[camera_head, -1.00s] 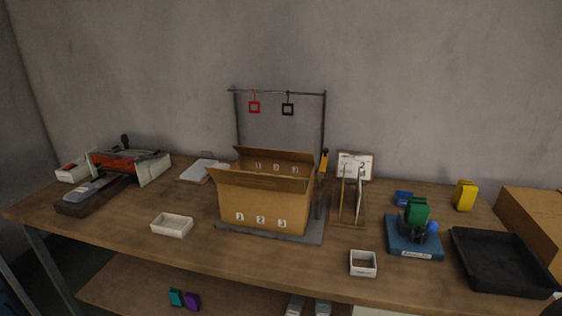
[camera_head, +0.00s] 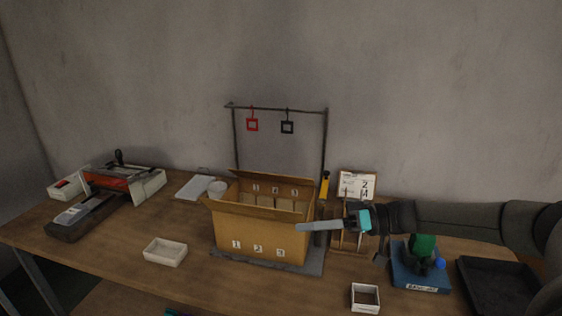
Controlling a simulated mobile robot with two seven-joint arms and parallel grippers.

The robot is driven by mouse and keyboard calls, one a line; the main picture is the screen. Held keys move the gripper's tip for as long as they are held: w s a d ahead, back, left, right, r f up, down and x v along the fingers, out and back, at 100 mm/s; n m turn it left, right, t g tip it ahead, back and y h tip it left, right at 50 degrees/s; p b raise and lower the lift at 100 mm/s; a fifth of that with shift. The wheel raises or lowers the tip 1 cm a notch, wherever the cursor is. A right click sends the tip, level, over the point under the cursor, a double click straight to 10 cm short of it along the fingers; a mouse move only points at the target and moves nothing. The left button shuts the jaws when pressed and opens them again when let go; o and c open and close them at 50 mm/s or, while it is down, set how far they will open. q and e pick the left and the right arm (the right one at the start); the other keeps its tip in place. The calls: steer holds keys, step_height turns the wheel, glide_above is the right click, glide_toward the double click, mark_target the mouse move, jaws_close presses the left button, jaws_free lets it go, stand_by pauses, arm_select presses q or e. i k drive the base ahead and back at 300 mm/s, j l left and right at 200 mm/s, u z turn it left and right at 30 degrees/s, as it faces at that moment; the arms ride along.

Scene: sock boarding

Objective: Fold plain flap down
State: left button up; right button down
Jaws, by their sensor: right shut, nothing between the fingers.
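An open cardboard box (camera_head: 240,232) stands mid-table on a grey base plate, with tags 1, 2, 3 on its front and more number tags inside at the back. Its front flap (camera_head: 255,208) leans outward along the front rim, plain brown. Its back flap (camera_head: 275,188) stands up and tilts back. Dividers show inside the box. I cannot tell which flap the task calls plain. My right gripper (camera_head: 299,227) reaches in from the right, shut and empty, its fingertips overlapping the box's front right corner in the picture; contact cannot be told. My left gripper is out of view.
A rail (camera_head: 275,107) with red and black square hooks rises behind the box. A card stand (camera_head: 357,185) is partly behind my gripper. White trays (camera_head: 165,252) (camera_head: 365,298) lie in front; a blue stand (camera_head: 420,275) is at right.

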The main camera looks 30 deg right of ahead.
mark_target(241, 173)
steer(key=i+l, duration=0.95)
steer(key=l, duration=0.25)
